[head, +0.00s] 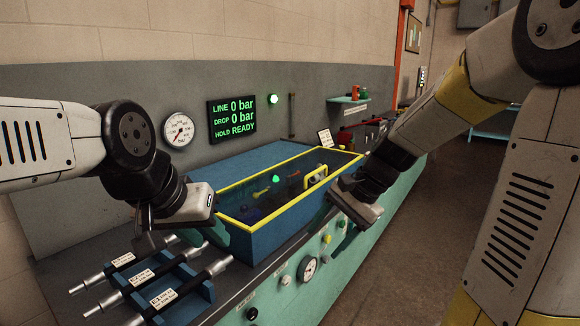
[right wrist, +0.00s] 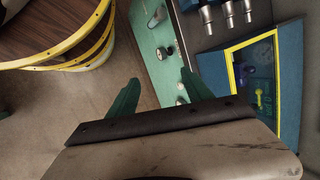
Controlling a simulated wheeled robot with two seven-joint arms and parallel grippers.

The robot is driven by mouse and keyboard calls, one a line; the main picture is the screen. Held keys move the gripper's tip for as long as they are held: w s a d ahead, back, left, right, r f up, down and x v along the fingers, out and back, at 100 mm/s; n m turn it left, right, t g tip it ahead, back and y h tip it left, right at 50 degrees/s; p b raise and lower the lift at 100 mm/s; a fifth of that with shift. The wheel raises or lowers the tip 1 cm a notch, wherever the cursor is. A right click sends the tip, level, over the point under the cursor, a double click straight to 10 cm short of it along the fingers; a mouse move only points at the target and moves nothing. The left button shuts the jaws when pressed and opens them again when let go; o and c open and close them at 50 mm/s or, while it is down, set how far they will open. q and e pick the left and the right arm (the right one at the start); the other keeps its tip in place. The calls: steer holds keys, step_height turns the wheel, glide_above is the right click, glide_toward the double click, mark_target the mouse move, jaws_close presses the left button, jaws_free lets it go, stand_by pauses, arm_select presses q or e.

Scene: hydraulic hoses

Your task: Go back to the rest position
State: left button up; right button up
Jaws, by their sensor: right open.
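My left gripper (head: 190,232) hangs over the rear of the hose rack at the left, beside the near left corner of the blue box. One teal finger shows clearly; the other is mostly hidden, so its opening is unclear. My right gripper (head: 340,228) is in front of the box's right part, out over the bench's front. In the right wrist view the right gripper (right wrist: 158,95) has its two teal fingers wide apart with nothing between them. Several black hoses with metal ends and white labels, one of them a labelled hose (head: 185,290), lie on the blue rack (head: 203,288).
The blue box (head: 240,244) has a yellow-edged clear lid with a yellow handle (head: 316,176). The display (head: 232,118) reads 0 bar and READY beside a gauge (head: 178,130). A yellow-rimmed round container (right wrist: 75,65) stands off the bench. The floor (head: 420,250) at right is open.

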steer(key=s+d+r+n+t+h, duration=0.3)
steer(key=s+d+r+n, duration=0.3)
steer(key=s, duration=0.5)
steer(key=shift+s+r+n+t, duration=0.3)
steer(key=shift+r+n+t, duration=0.65)
steer(key=shift+n, duration=0.35)
steer(key=shift+a, duration=0.1)
